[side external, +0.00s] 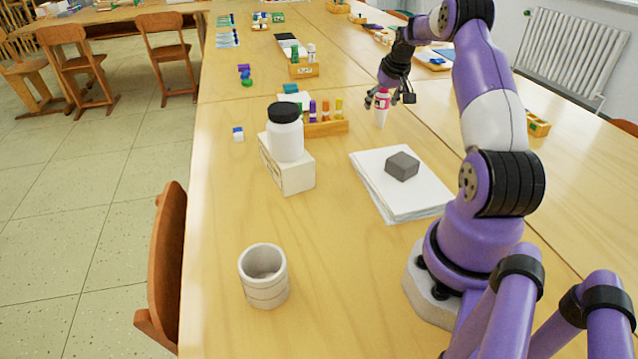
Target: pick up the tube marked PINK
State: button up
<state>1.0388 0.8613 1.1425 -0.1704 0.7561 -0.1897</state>
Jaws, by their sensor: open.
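A white tube with a pink band (382,100) is at the table's right middle, upright, with its narrower white part downward. Its lettering is too small to read. My gripper (388,99) is open and low over the table at the tube's upper part. One finger shows to the left of the tube and one to the right. I cannot tell whether either finger touches it, and part of the tube's top is hidden by my gripper.
A paper stack (399,208) with a grey block (402,166) lies nearer. A white jar (285,138) stands on a box (288,172). A wooden rack (327,128) holds several coloured tubes left of my gripper. A grey cup (264,275) stands in front.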

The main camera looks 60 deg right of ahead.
grip_shut()
